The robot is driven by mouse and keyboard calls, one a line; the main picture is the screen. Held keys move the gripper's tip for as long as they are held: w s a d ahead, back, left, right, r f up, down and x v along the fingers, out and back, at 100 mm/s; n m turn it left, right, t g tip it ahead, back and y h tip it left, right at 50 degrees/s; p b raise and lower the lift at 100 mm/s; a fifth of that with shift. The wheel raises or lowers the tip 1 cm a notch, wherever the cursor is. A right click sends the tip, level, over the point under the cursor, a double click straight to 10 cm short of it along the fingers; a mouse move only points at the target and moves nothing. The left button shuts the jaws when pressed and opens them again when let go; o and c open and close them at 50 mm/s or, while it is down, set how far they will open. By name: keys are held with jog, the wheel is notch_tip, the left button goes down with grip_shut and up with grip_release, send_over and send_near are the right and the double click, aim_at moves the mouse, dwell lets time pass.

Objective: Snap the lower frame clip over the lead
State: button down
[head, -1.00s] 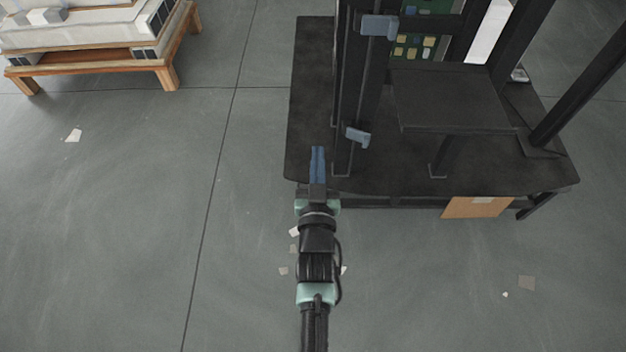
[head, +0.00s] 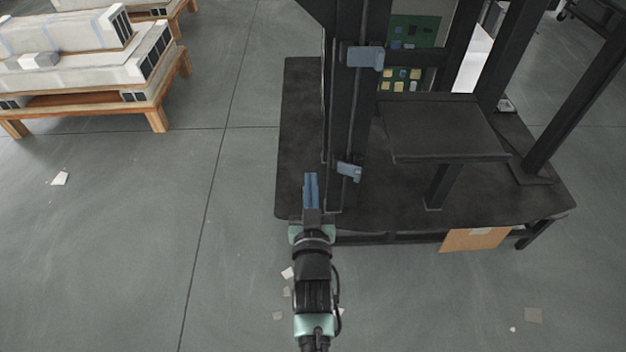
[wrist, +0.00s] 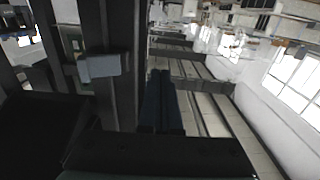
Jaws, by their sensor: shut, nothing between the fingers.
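The lower frame clip (head: 349,172), a small blue-grey piece, sticks out from the dark upright near its foot and looks slightly tilted. The lead (head: 355,110) seems to be the thin dark line running down the upright past both clips; whether the lower clip is around it cannot be told. My gripper (head: 311,190) has its blue fingers together and empty, left of and slightly below the lower clip, apart from it. In the wrist view the fingers (wrist: 160,100) point forward, and a blue-grey clip (wrist: 103,66), probably the lower one, lies to their left.
The upper clip (head: 365,57) sits higher on the same upright. A dark flat shelf (head: 445,130) and slanted posts stand to the right on the black base (head: 300,130). A green circuit board (head: 410,35) is behind. Open floor (head: 130,240) lies to the left.

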jog(key=s+p, duration=0.4)
jog(key=p, duration=0.2)
jog(key=shift+s, duration=0.1)
dwell(0.5)
jog(key=shift+d, duration=0.1)
jog(key=shift+d+p, duration=2.55)
jog(key=shift+d, duration=2.1)
jog(key=shift+w, duration=0.3)
